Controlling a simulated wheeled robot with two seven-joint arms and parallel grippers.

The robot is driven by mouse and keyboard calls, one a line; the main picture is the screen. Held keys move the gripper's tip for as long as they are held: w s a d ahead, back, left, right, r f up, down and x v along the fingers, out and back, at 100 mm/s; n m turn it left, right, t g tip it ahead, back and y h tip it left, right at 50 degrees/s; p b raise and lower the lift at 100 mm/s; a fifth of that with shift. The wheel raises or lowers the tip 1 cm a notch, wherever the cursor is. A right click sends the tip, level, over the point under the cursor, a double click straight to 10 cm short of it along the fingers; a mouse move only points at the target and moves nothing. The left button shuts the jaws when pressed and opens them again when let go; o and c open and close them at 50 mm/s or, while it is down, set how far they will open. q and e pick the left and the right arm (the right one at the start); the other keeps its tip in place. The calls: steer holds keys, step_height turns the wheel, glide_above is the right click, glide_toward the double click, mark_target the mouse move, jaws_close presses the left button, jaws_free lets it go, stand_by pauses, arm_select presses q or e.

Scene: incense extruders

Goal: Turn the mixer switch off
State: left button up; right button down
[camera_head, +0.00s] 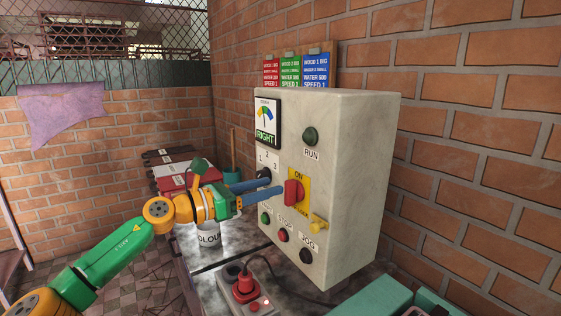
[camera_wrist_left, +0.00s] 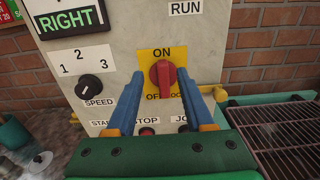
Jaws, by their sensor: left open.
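The red mixer switch (camera_head: 292,193) is a rotary knob on a yellow plate (camera_head: 301,183) marked ON above and OFF below, on the front of a pale control box (camera_head: 345,140). In the left wrist view the knob (camera_wrist_left: 162,76) stands roughly upright, its upper end toward ON. My left gripper (camera_head: 277,187) is open in front of the panel, its two blue fingers reaching toward the knob. In the left wrist view the fingers (camera_wrist_left: 160,78) appear on either side of it; contact cannot be told. My right gripper is not in view.
The black speed dial (camera_wrist_left: 90,88) is left of the switch. START, STOP (camera_head: 283,236) and JOG buttons sit below, with a yellow lock piece (camera_head: 319,222) at lower right. A green-edged rack (camera_wrist_left: 275,135) lies right.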

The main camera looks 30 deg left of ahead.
mark_target(286, 183)
arm_select(q)
steer(key=p+x, duration=0.1)
steer(key=x, duration=0.1)
steer(key=p+x, duration=0.1)
steer(key=shift+w+d+r, duration=0.2)
steer(key=shift+w+d, duration=0.1)
steer(key=shift+d, duration=0.05)
steer(key=shift+w+d+f, duration=0.1)
steer(key=shift+w+f, duration=0.1)
steer(key=shift+f, duration=0.05)
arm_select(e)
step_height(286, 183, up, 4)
arm_select(q)
steer(key=shift+s, duration=0.1)
jaws_close()
